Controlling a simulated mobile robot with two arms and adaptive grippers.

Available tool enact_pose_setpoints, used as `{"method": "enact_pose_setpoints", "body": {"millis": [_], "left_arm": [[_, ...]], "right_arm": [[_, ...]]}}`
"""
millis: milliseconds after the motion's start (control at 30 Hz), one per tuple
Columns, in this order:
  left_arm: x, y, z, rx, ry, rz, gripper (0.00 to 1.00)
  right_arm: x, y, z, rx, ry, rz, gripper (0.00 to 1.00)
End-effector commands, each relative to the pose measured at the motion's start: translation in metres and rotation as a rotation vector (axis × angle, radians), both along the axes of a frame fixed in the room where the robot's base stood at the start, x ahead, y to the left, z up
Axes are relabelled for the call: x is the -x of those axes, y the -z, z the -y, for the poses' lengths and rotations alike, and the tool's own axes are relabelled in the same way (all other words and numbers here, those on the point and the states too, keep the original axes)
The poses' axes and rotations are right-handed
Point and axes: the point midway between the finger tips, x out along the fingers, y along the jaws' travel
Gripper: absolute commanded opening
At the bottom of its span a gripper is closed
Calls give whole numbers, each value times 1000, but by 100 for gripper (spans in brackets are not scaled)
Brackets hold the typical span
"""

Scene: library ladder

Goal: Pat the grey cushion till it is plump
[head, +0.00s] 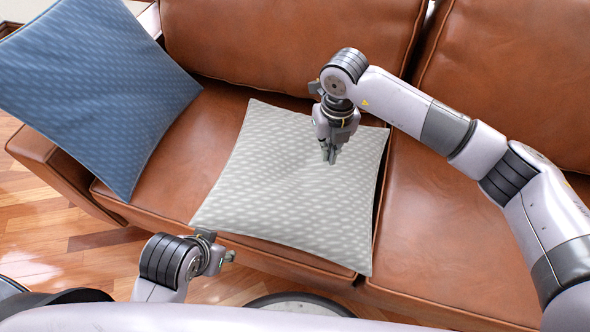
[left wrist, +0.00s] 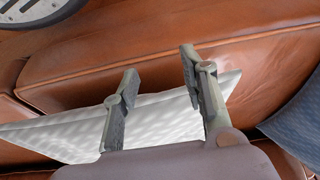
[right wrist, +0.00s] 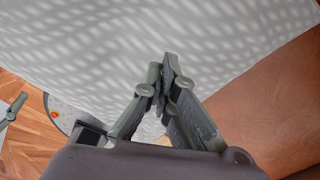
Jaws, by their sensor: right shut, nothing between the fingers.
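The grey cushion (head: 285,185), pale with a dotted weave, lies flat on the brown leather sofa seat. It also shows in the left wrist view (left wrist: 165,125) and fills much of the right wrist view (right wrist: 150,30). My right gripper (head: 331,158) points down over the cushion's upper right part, fingers together and empty. Its closed fingertips show in the right wrist view (right wrist: 165,68); I cannot tell whether they touch the fabric. My left gripper (head: 224,254) is at the cushion's front edge, low in the head view. In the left wrist view its fingers (left wrist: 158,68) stand apart with nothing held.
A blue cushion (head: 95,85) leans at the sofa's left end, next to the armrest (head: 62,170). The right seat (head: 450,235) is bare leather. Wooden floor (head: 50,225) shows in front of the sofa at the left.

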Motion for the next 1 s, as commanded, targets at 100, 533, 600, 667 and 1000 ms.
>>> {"method": "enact_pose_setpoints", "body": {"millis": [100, 533, 600, 667, 1000], "left_arm": [[-5, 0, 2, 4, 2, 23, 40], [-22, -4, 7, 20, 9, 98, 40], [-25, -5, 7, 23, 9, 110, 40], [-27, -5, 8, 25, 10, 121, 40], [-39, -9, 12, 38, 15, 181, 40]], "right_arm": [[0, 2, 0, 0, 0, 0, 0], [0, 7, 0, 0, 0, -1, 0], [0, 7, 0, 0, 0, -1, 0], [0, 8, 0, 0, 0, -1, 0], [0, 12, 0, 0, 0, -1, 0]]}}
